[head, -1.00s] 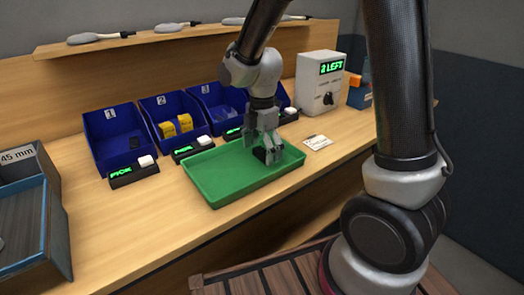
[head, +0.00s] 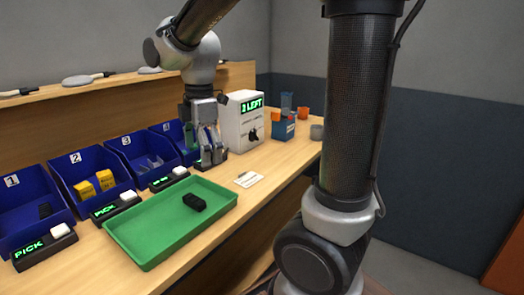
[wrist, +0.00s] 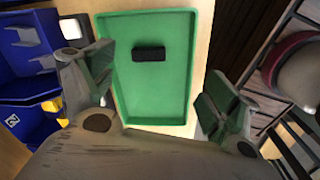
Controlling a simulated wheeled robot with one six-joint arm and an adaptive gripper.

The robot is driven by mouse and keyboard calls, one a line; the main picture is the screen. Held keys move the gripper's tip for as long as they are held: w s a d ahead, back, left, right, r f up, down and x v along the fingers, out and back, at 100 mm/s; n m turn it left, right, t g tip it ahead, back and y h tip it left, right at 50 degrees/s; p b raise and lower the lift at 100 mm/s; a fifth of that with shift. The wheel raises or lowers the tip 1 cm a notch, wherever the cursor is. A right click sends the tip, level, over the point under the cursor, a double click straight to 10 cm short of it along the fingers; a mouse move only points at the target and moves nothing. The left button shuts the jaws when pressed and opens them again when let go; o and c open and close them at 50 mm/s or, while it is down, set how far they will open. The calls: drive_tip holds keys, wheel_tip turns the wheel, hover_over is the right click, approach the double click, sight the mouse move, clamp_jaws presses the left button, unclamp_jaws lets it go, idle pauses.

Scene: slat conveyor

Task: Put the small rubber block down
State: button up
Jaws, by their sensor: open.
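The small black rubber block (head: 194,202) lies in the green tray (head: 150,260), toward its right end. In the wrist view the block (wrist: 149,54) rests on the tray floor near the top end, with nothing touching it. My gripper (head: 212,163) is open and empty, beyond the tray near the blue bins and the white box. In the wrist view my gripper (wrist: 158,85) shows its two fingers wide apart, with the tray seen between and beyond them.
Blue numbered bins (head: 35,225) line the bench behind the tray, with lit PICK units (head: 45,247) before them. A white box (head: 243,128) with a green display stands at the back. A paper card (head: 249,179) lies right of the tray. A shelf (head: 110,88) runs above the bins.

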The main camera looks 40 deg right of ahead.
drive_tip(key=s+d+r+m+t, duration=0.1)
drive_tip(key=s+d+m, duration=0.4)
drive_tip(key=s+m, duration=0.3)
drive_tip(key=s+d+r+m+t, duration=0.2)
drive_tip(key=s+d+m, duration=0.4)
drive_tip(key=s+m, duration=0.2)
drive_tip(key=shift+s+r+m+t, duration=0.15)
drive_tip(key=shift+r+m+t, duration=0.15)
drive_tip(key=shift+m, duration=0.6)
drive_tip(key=shift+d, duration=0.1)
drive_tip(key=shift+c, duration=0.3)
clamp_jaws()
